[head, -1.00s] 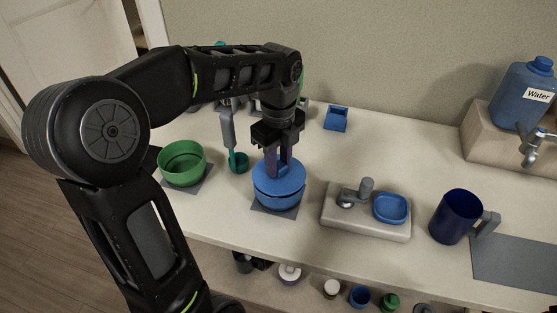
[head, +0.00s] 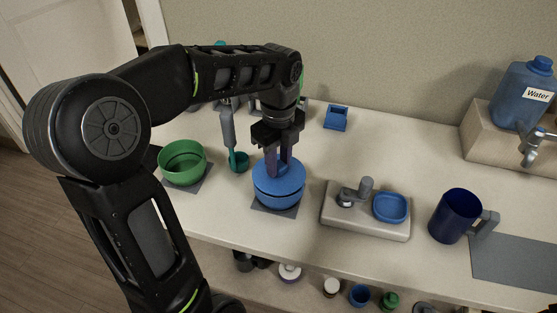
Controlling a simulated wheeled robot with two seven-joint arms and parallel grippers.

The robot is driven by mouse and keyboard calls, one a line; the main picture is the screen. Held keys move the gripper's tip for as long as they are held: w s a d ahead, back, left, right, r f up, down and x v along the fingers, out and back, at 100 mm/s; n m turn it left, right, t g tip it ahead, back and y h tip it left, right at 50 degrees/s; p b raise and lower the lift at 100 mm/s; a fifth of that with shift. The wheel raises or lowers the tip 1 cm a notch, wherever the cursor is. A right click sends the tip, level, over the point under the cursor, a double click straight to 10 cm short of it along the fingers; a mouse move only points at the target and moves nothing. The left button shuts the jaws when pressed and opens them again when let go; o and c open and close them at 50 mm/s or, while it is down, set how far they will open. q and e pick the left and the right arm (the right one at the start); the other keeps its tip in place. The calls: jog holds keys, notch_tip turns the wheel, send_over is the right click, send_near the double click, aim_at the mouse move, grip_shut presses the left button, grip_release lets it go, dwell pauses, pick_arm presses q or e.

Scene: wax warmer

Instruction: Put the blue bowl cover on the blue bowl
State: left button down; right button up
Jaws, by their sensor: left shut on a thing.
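The blue bowl (head: 278,202) stands on a grey square mat (head: 262,208). The blue bowl cover (head: 292,177) sits over its top, with a thin dark line between cover and bowl. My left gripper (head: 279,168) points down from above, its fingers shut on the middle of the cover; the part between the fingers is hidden. I cannot tell whether the cover is fully seated. My right gripper is not in view.
A grey board with a blue dish (head: 390,207) and a dark blue mug (head: 455,215) stand to the right. A small blue box (head: 337,117) and a water jug (head: 524,95) are behind.

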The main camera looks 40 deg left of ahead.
pick_arm(q)
jog(key=shift+f+b, duration=0.35)
jog(key=shift+f, duration=0.2)
jog(key=c, duration=1)
grip_release()
jog(key=shift+c, duration=0.2)
jog(key=shift+r+p, duration=3.4)
jog(key=shift+r, duration=0.7)
